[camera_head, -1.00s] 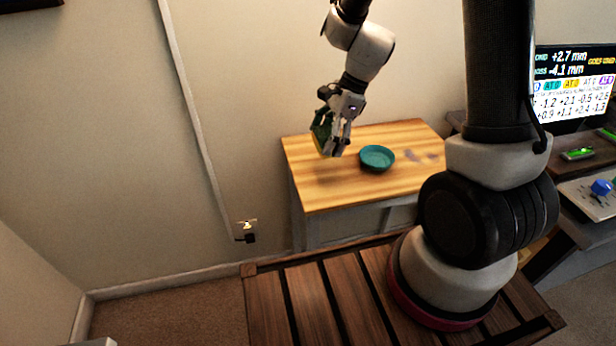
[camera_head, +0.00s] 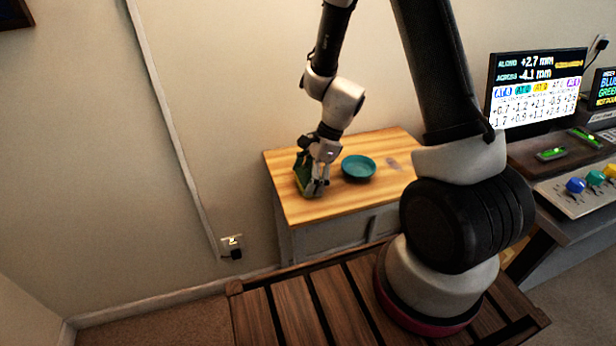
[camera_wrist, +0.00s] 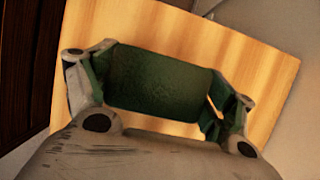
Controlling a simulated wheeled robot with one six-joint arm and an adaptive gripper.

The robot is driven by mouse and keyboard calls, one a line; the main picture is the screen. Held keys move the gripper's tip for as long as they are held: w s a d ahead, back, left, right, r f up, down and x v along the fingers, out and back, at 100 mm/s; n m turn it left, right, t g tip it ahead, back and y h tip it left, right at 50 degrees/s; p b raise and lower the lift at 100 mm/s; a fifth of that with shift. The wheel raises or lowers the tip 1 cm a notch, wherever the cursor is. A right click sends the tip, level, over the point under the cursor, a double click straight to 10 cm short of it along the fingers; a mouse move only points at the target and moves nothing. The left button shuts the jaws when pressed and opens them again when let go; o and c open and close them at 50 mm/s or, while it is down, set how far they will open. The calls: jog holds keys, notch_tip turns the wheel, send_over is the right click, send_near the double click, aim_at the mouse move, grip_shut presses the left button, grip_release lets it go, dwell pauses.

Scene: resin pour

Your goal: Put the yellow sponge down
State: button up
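The sponge (camera_head: 302,178) shows a dark green face in the head view, partly hidden by my fingers. In the wrist view its green face (camera_wrist: 160,82) fills the space between the fingers; little yellow shows. My gripper (camera_head: 313,185) points down over the left part of the wooden tabletop. Its fingers (camera_wrist: 160,95) stand at both sides of the sponge and appear closed on it, with a small gap at the lower right. The sponge is at or just above the tabletop (camera_head: 350,205); I cannot tell if it touches.
A teal bowl (camera_head: 358,168) stands on the tabletop just right of my gripper. A greyish mark (camera_head: 392,163) lies right of the bowl. The front of the tabletop is clear. A monitor (camera_head: 537,92) and a control panel with coloured knobs (camera_head: 575,197) stand at the right.

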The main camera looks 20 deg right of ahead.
jog(key=o, duration=0.3)
jog(key=shift+o, duration=0.2)
jog(key=v, duration=1.3)
jog(key=s+d+r+n+t+h, duration=0.2)
jog(key=s+d+r+n, duration=0.3)
jog(key=s+r+n, duration=0.4)
jog(key=s+d+r+n+t+h, duration=0.2)
jog(key=s+d+r+n, duration=0.3)
jog(key=s+r+n, duration=0.4)
jog(key=shift+s+r+h, duration=0.3)
jog(key=shift+s+r, duration=0.15)
jog(key=shift+s, duration=0.05)
